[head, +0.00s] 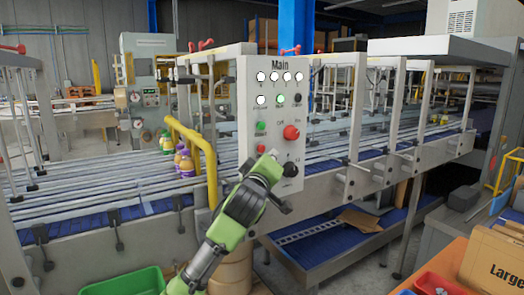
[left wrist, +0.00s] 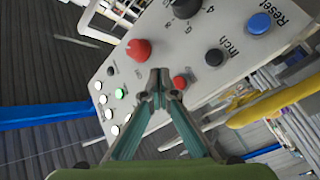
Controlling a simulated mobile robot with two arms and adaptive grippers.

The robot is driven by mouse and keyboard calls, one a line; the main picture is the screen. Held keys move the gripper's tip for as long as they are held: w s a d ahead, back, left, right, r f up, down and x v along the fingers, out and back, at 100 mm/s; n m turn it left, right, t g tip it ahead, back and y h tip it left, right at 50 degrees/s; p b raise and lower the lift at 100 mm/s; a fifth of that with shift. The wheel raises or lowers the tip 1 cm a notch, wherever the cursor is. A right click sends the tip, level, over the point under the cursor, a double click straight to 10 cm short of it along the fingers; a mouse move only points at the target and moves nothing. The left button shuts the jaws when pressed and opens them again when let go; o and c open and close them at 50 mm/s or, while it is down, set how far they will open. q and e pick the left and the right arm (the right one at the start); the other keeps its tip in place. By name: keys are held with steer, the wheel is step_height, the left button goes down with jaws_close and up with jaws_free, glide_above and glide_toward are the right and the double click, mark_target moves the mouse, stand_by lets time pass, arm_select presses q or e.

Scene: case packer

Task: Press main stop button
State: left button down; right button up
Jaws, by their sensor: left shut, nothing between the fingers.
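The white control panel (head: 246,105), headed "Main", stands upright in front of the conveyor. It carries a large red mushroom button (head: 291,132) at right of centre, a smaller red button (head: 261,148) lower left and a green button (head: 261,127) above that. My left gripper (head: 273,156) is in front of the panel's lower part. In the left wrist view, its fingers (left wrist: 159,79) are together and empty. There the mushroom button (left wrist: 138,49) is just up and left of the tips, and the smaller red button (left wrist: 180,82) just right. Contact cannot be told. My right gripper is not in view.
The left wrist view shows a black button (left wrist: 214,57) and a blue "Reset" button (left wrist: 259,23) near the fingers. A yellow rail (head: 208,165) stands left of the panel. Bottles (head: 184,163) are on the conveyor. A green bin (head: 122,284) and cardboard box (head: 492,262) are in front.

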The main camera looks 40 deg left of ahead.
arm_select(q)
steer(key=shift+w+a, duration=0.3)
steer(key=shift+a, duration=0.25)
steer(key=shift+w+a, duration=0.25)
steer(key=shift+a, duration=0.4)
stand_by(0.6)
steer(key=shift+w+a, duration=0.15)
steer(key=shift+a, duration=0.15)
steer(key=shift+w+a+r, duration=0.1)
steer(key=shift+w+a, duration=0.05)
steer(key=shift+a, duration=0.35)
stand_by(0.7)
steer(key=shift+d, duration=0.1)
steer(key=shift+s+d, duration=0.35)
steer(key=shift+d, duration=0.45)
steer(key=d, duration=0.1)
steer(key=s+d, duration=0.1)
steer(key=d, duration=0.1)
steer(key=s+d, duration=0.1)
steer(key=shift+d, duration=0.3)
